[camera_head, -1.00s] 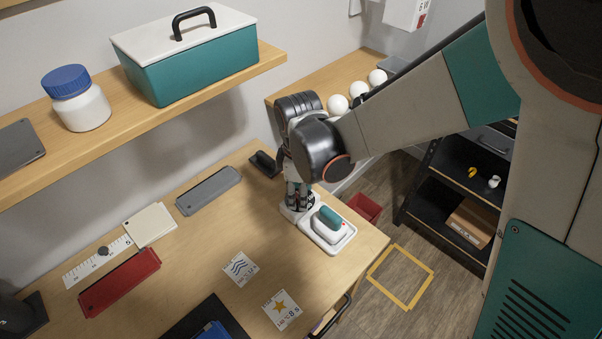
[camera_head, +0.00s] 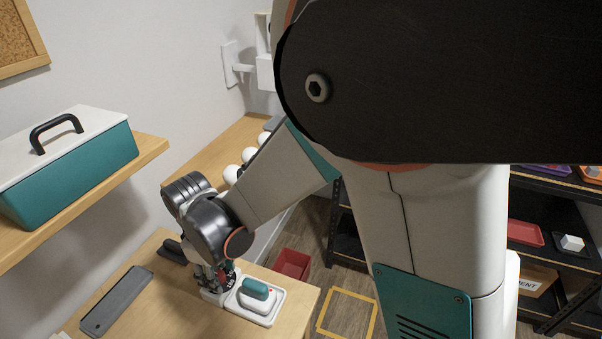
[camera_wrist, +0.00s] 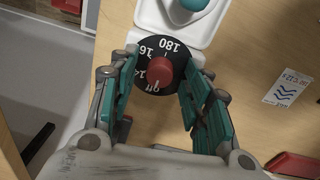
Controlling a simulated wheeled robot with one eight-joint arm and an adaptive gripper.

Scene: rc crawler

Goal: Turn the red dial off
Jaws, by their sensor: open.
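The red dial (camera_wrist: 159,72) sits on a black disc with white numbers in the wrist view, on a white base. My gripper (camera_wrist: 163,84) is open, with its teal fingers on either side of the black disc and the red knob between them. I cannot tell whether the fingers touch it. In the head view my gripper (camera_head: 216,282) points down at the dial end of the white device (camera_head: 262,315); the knob itself is mostly hidden there. A teal-handled item (camera_head: 256,289) rests on the other end of the device.
The wooden table (camera_head: 160,315) holds a grey flat bar (camera_head: 116,300) to the left. A shelf with a teal box (camera_head: 72,170) hangs above. A red bin (camera_head: 292,264) stands on the floor past the table edge. A printed card (camera_wrist: 288,87) lies right of the fingers.

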